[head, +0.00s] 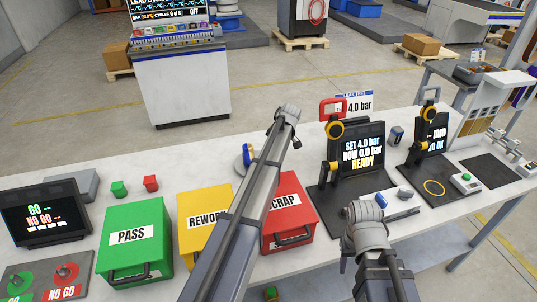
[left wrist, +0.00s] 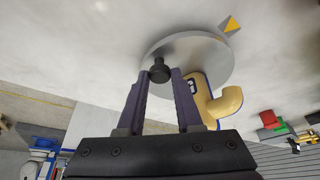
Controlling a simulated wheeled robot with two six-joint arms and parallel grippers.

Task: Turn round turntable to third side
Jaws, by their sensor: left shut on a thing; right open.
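The round turntable is a grey disc (left wrist: 214,58) in the left wrist view, with a black knob (left wrist: 159,70) near its edge. My left gripper (left wrist: 158,76) is shut on this knob, one finger on each side. A yellow elbow-shaped part (left wrist: 226,104) with a dark blue rim and a label stands on the disc, partly behind a finger. A yellow triangle mark (left wrist: 231,25) lies just beyond the disc's edge. In the head view my left arm hides most of the turntable; the blue-rimmed part (head: 247,154) peeks out. My right gripper (head: 402,212) is open and empty.
Green PASS (head: 133,240), yellow REWORK (head: 196,218) and red SCRAP (head: 290,212) bins line the bench. The leak test stand (head: 358,155) is right of my left arm. A GO / NO GO screen (head: 45,212) stands left.

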